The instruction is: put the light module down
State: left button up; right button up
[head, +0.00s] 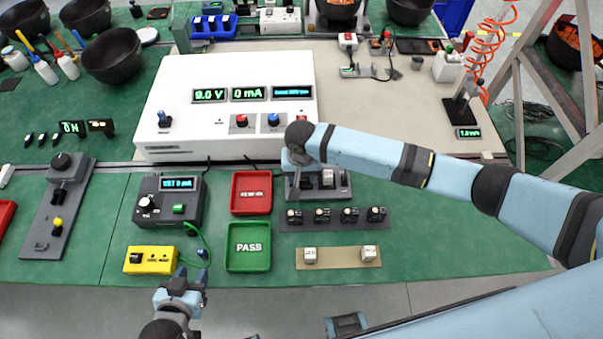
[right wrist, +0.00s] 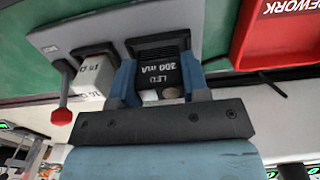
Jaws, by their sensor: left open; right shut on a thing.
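A red-knobbed lever (right wrist: 62,115) is on the same fixture. In the head view my right gripper (head: 299,168) is over the left part of the fixture (head: 342,188) and hides the held module. My left gripper (head: 191,278) is open and empty near the table's front edge.
A red rework tray (head: 251,208) and a green PASS tray (head: 231,259) stand left of the fixture. A dark strip (head: 299,226) with several modules and a tan strip (head: 340,258) with two white modules lie in front. A white power supply (head: 230,75) stands behind.

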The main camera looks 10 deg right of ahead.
pick_arm(q)
jog(key=shift+r, duration=0.1)
pick_arm(e)
jog(key=o, duration=0.9)
pick_arm(q)
jog(key=shift+f, duration=0.2)
pick_arm(e)
notch_tip(320, 180, up, 12)
jog(key=shift+r, duration=0.1)
